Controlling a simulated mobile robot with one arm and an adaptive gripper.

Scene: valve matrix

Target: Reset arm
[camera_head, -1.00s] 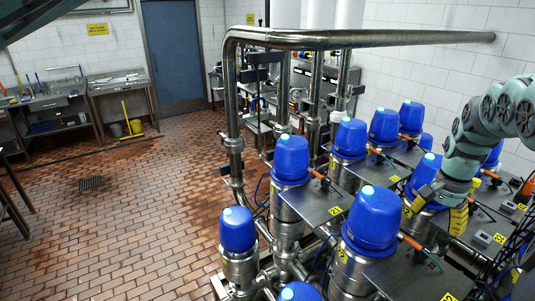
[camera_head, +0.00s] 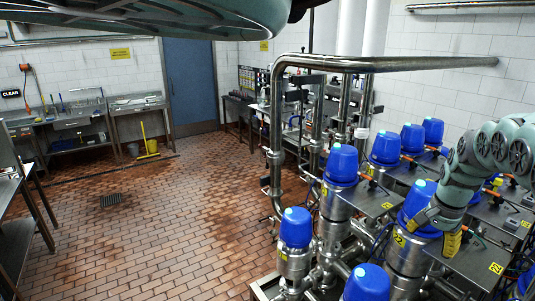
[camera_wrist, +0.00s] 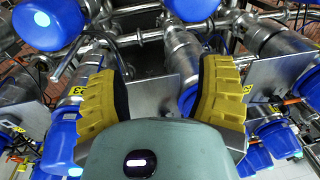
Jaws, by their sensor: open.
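My gripper (camera_head: 438,231) is at the right of the head view, on the end of my grey-green arm, close to a blue-capped valve (camera_head: 417,205). In the wrist view its two yellow ribbed fingers (camera_wrist: 157,95) stand wide apart with nothing held between them. Steel pipes and a plate show between and beyond the fingers. Whether a finger touches the valve cap in the head view I cannot tell.
Several blue-capped valves (camera_head: 341,163) on steel pipework fill the right side. A thick pipe (camera_head: 390,64) runs above them to the wall. The tiled floor (camera_head: 150,220) at left is clear. Steel tables (camera_head: 140,103) and a blue door (camera_head: 190,85) stand at the back.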

